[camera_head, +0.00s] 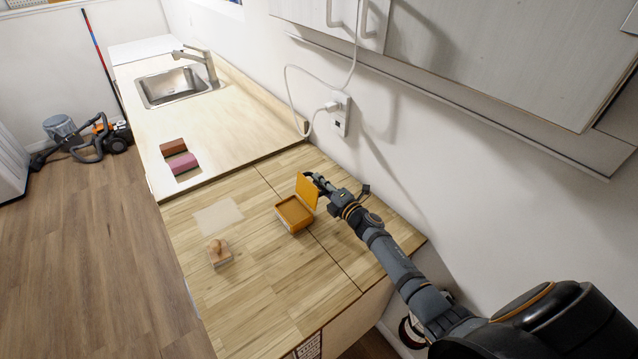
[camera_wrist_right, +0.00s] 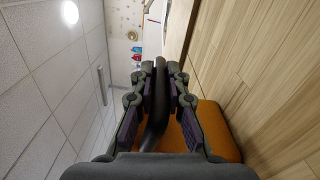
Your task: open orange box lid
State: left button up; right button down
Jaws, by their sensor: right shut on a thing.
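The orange box (camera_head: 295,213) sits on the wooden worktop with its lid (camera_head: 307,190) raised roughly upright, so the inside shows. My right gripper (camera_head: 317,180) is at the upper edge of the lid, on the wall side. In the right wrist view its fingers (camera_wrist_right: 161,85) are shut on a dark curved piece (camera_wrist_right: 158,110), which looks like the lid's handle. Orange (camera_wrist_right: 217,130) shows behind the fingers there. My left gripper is not in view.
A wooden stamp-like block (camera_head: 219,253) and a pale paper sheet (camera_head: 218,215) lie left of the box. Brown (camera_head: 173,147) and pink (camera_head: 183,163) blocks lie farther back, near the sink (camera_head: 172,86). The wall and overhead cabinet (camera_head: 480,50) bound the right.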

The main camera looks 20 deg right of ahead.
jog(key=shift+s+f, duration=0.1)
jog(key=shift+f, duration=0.2)
jog(key=c, duration=1.5)
grip_release()
jog(key=shift+c, duration=0.2)
jog(key=shift+o, duration=1)
jog(key=shift+r, duration=0.1)
jog(key=v, duration=1.1)
jog(key=shift+s, duration=0.4)
jog(key=shift+s, duration=0.1)
